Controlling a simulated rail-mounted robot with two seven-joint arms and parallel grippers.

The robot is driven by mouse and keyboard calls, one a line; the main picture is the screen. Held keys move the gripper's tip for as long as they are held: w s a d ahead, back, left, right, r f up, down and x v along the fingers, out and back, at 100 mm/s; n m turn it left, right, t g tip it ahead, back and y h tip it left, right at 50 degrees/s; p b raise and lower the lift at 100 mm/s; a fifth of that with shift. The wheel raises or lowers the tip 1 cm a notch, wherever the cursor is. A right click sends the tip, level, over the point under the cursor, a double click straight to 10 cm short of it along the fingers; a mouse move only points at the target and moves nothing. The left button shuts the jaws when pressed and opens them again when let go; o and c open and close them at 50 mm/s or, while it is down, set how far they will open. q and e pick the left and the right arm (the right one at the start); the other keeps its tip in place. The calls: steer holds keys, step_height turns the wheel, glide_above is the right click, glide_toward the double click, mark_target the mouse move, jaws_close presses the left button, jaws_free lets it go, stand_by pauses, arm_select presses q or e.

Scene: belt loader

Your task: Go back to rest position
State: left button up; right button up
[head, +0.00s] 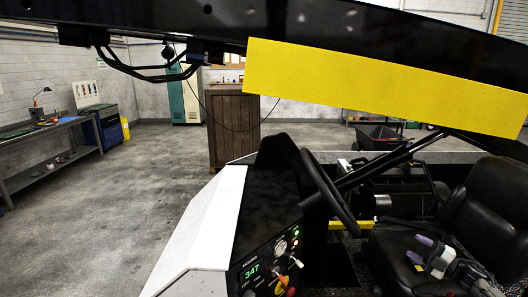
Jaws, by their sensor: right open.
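My right gripper (432,254) is low at the right, in front of the black seat (490,210). Its jaws are apart and I see nothing between them. It is apart from the control panel (262,262), which lies to its left and has a green display reading 347, a gauge and several knobs and levers. My left gripper is not in the head view.
The black steering wheel (329,192) stands between the panel and the seat. A black beam with a yellow panel (390,85) crosses overhead. A wooden crate (232,125) stands behind the loader. A workbench (45,150) is at the left; open floor (110,210) lies before it.

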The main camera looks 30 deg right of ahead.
steer(key=w+f+m+g+h, duration=0.1)
steer(key=w+m+g+h, duration=0.5)
steer(key=m+h, duration=0.65)
steer(key=s+a+f+m+g+h+b, duration=0.1)
steer(key=s+a+f+g, duration=0.2)
steer(key=a+f, duration=0.5)
steer(key=s+a+f+m+g+b, duration=0.1)
steer(key=s+a+f+g, duration=0.2)
steer(key=a, duration=0.8)
steer(key=s+a+f+y+b, duration=0.2)
steer(key=s+a+f, duration=0.15)
steer(key=a, duration=0.65)
steer(key=s+a+f+g+y+b, duration=0.1)
steer(key=s+a+f+y, duration=0.15)
steer(key=s+a, duration=0.45)
steer(key=s+a+f+y+b, duration=0.2)
steer(key=s+a+f, duration=0.15)
steer(key=a, duration=0.85)
steer(key=s+a+f+g+y+b, duration=0.2)
steer(key=s+a+f+b, duration=0.1)
steer(key=s+a+f, duration=0.4)
step_height(320, 180, up, 28)
steer(key=s+p, duration=0.1)
steer(key=p, duration=2.8)
steer(key=shift+s+d+g+p, duration=0.3)
steer(key=shift+s+d+p, duration=0.05)
steer(key=shift+d, duration=0.1)
